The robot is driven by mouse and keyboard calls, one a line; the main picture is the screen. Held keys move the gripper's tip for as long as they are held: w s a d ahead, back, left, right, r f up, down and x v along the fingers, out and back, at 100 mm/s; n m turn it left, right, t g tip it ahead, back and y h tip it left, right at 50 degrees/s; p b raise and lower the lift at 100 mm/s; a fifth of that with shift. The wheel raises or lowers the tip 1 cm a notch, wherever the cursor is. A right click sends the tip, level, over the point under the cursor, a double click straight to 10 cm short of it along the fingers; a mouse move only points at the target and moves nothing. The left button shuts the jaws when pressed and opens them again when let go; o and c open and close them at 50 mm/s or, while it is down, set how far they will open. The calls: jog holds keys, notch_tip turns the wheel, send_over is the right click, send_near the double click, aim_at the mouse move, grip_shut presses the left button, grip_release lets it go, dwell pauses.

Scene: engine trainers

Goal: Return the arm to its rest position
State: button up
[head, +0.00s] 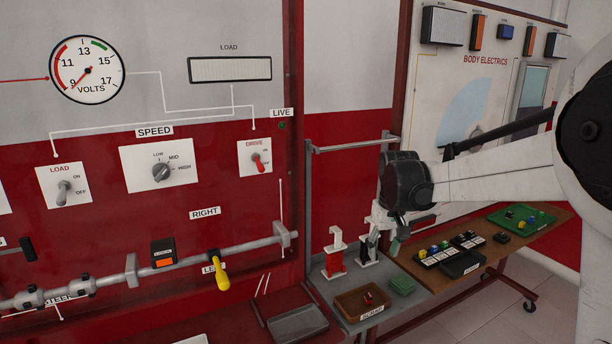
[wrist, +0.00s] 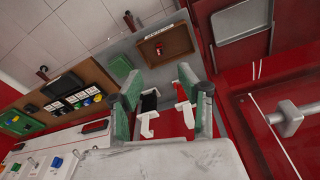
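My arm reaches in from the right in the head view, with the wrist bent down above the small grey bench. My gripper (head: 387,228) hangs over the back of that bench, in front of or beside a white stand there; I cannot tell if they touch. In the wrist view my gripper (wrist: 165,97) shows two green-padded fingers set wide apart, with nothing held between them. Two white stands, one with red (head: 335,258) and one with black (wrist: 149,104), show beyond the fingers.
The bench (head: 346,318) carries a brown scrap tray (head: 352,306) with a small red piece and a green block (head: 402,285). A grey post frame (head: 309,200) rises close by. The red panel (head: 110,225) has switches and a rail. A brown table (head: 548,236) stands right.

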jog(key=s+r+m+t, duration=0.1)
jog(key=s+r+t, duration=0.4)
jog(key=s, duration=1.2)
jog(key=s+f+m, duration=0.1)
jog(key=s+f, duration=0.1)
jog(key=s, duration=1.3)
jog(key=shift+t, duration=0.3)
jog(key=shift+a+f, duration=0.1)
jog(key=shift+c, duration=0.7)
